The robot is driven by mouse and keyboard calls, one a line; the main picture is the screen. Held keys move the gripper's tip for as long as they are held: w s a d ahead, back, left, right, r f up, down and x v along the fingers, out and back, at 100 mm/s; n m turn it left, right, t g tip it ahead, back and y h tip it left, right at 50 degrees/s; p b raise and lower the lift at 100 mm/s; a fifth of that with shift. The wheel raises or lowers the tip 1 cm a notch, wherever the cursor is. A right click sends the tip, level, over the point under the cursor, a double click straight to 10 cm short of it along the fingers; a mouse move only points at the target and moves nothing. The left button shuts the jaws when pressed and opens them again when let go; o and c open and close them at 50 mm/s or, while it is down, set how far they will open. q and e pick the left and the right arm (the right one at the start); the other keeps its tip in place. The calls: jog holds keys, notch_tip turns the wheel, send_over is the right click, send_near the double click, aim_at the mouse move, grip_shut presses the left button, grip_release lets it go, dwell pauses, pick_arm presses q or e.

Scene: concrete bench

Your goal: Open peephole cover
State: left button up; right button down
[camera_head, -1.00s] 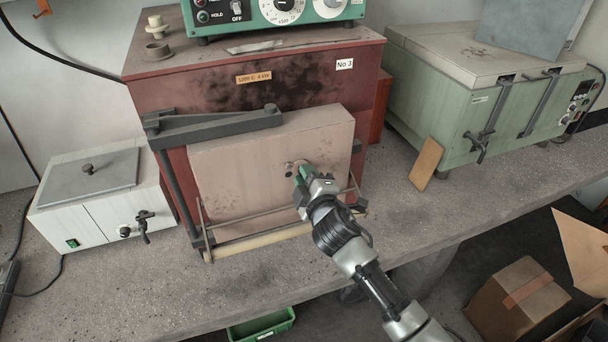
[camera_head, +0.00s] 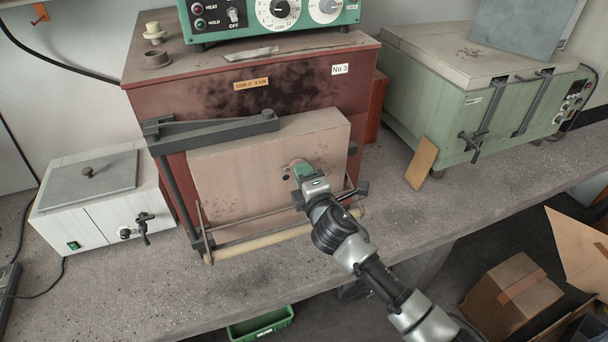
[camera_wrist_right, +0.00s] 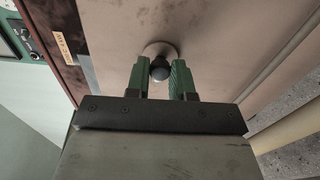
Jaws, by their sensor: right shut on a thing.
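The furnace door (camera_head: 235,180) is a pinkish block on the front of the red furnace (camera_head: 150,98). The peephole cover (camera_wrist_right: 158,48) is a small pale disc with a dark round knob (camera_wrist_right: 160,69) on the door face. My right gripper (camera_wrist_right: 162,76) has its green fingers on either side of the knob and is shut on it. In the head view, the right gripper (camera_head: 302,172) hides most of the cover. A small dark spot (camera_head: 286,178) shows on the door just left of the fingers; I cannot tell whether it is the peephole. My left gripper is out of view.
A dark latch bar (camera_head: 215,130) crosses the door's top left. A pale rod (camera_head: 255,243) runs below the door. A white box (camera_head: 95,205) stands left, a green furnace (camera_head: 450,110) right, with a tan plate (camera_head: 422,163) leaning nearby. The bench front is clear.

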jog(key=c, duration=1)
grip_release()
jog(key=shift+o, duration=0.2)
jog(key=b+v, duration=0.2)
jog(key=v, duration=0.8)
jog(key=shift+s, duration=0.4)
